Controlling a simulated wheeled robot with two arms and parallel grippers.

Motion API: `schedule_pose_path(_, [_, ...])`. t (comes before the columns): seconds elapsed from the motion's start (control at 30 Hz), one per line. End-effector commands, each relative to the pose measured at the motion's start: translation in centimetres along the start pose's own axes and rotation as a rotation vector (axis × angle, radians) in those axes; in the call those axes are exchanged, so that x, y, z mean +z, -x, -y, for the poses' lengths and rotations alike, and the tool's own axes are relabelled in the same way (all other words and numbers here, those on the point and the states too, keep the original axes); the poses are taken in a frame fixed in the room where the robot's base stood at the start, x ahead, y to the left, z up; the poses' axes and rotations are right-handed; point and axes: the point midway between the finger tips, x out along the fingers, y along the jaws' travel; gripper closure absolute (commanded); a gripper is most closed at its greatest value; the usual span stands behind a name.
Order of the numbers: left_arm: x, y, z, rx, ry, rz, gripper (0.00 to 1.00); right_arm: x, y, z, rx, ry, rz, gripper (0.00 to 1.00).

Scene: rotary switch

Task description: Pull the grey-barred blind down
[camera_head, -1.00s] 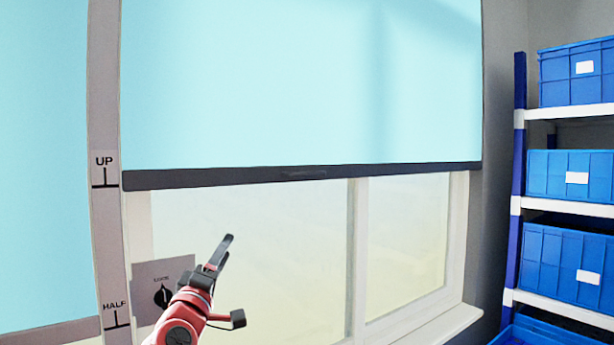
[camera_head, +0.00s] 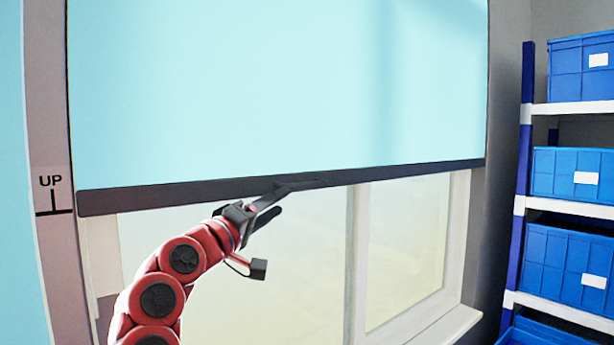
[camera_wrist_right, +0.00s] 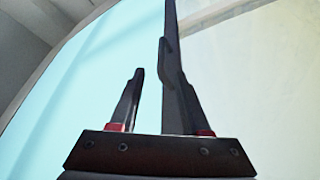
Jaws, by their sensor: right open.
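The light blue blind (camera_head: 280,80) covers the upper part of the window. Its dark grey bottom bar (camera_head: 420,172) hangs about level with the UP mark (camera_head: 51,190) on the left strip. Contact cannot be told. My left gripper is not in view.
The pale window (camera_head: 405,250) and its sill (camera_head: 450,325) lie below the bar. A shelf rack (camera_head: 522,170) with several blue bins (camera_head: 570,175) stands at the right. The space between the gripper and the rack is clear.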

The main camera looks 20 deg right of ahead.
Motion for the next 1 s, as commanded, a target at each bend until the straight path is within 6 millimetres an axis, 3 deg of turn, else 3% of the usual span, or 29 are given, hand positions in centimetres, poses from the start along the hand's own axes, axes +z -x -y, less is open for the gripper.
schedule_pose_path(0.03, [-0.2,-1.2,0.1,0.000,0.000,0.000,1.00,-0.2,-1.6,-0.6,0.003,0.004,0.003,0.53])
schedule_pose_path(0.2, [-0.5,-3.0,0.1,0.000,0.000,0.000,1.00,-0.2,-5.6,-0.6,0.002,0.004,0.003,0.53])
schedule_pose_path(0.5, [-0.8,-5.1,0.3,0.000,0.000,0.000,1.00,-0.2,-10.7,-0.3,0.001,0.004,0.000,0.53])
schedule_pose_path(0.93, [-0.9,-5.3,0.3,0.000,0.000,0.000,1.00,-0.1,-11.6,0.0,0.001,0.000,-0.002,0.53])
schedule_pose_path(1.0, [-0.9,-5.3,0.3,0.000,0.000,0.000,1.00,-0.1,-11.6,0.0,0.001,0.000,-0.002,0.66])
